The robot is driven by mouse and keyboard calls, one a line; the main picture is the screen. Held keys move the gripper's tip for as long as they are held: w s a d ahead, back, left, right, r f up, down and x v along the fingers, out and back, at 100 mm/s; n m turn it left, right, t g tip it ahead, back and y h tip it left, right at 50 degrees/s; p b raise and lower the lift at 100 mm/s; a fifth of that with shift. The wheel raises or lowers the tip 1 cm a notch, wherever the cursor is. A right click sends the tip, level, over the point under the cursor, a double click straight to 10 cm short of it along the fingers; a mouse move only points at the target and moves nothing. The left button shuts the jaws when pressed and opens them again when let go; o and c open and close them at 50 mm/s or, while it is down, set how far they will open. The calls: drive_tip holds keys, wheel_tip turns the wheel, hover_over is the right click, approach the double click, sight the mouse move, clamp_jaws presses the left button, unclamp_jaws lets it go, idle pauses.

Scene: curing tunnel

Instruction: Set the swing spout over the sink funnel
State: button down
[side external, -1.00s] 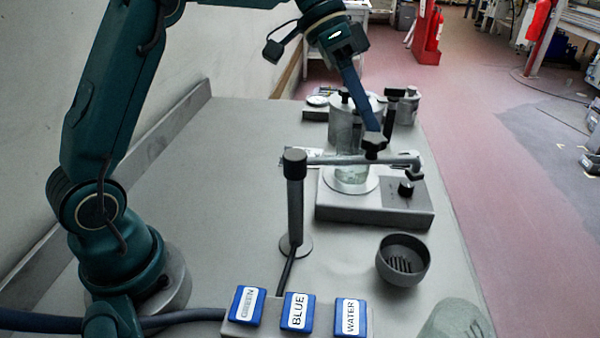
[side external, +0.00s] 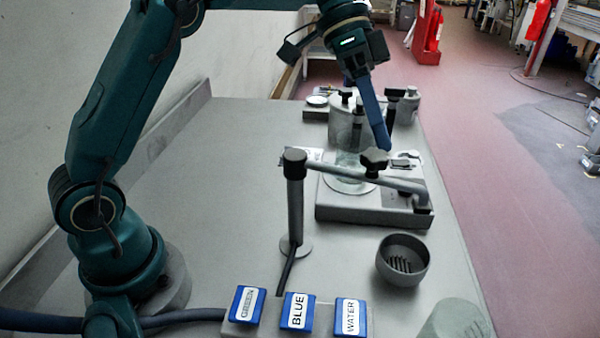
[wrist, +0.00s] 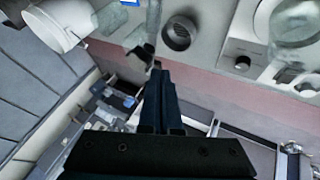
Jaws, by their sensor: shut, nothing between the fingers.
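The swing spout (side external: 332,169) is a grey tube on an upright post, with a dark star knob on top and a downturned tip at its right end. The tip hangs over the right edge of the hotplate box, behind and right of the sink funnel (side external: 402,270). The funnel is a dark bowl with a slotted bottom, and shows in the wrist view (wrist: 180,33). My gripper (side external: 387,146) is shut and empty. Its fingertips are at the far side of the star knob; whether they touch is unclear. The fingers also show in the wrist view (wrist: 157,72).
The grey hotplate box (side external: 345,212) stands behind the funnel, with a glass vessel on it. Labelled blue buttons (side external: 297,311) sit at the front. A grey rounded object (side external: 455,322) is at the front right. The left tabletop is clear.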

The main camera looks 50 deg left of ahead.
idle(0.3)
drive_tip(key=s+a+r+n+t+y, duration=0.2)
drive_tip(key=s+r+t, duration=0.1)
drive_tip(key=s+r, duration=0.65)
drive_tip(key=s+a+f+n+t+y, duration=0.1)
drive_tip(key=s+a+f+n+y, duration=0.1)
drive_tip(key=f, duration=0.5)
drive_tip(key=s+a+f+n+t+y, duration=0.2)
drive_tip(key=s+a+f+n+y, duration=0.1)
drive_tip(key=s+a+f+n, duration=0.2)
wheel_tip(320, 180, down, 2)
drive_tip(key=shift+s+n, duration=0.4)
drive_tip(key=shift+s, duration=0.2)
idle(0.8)
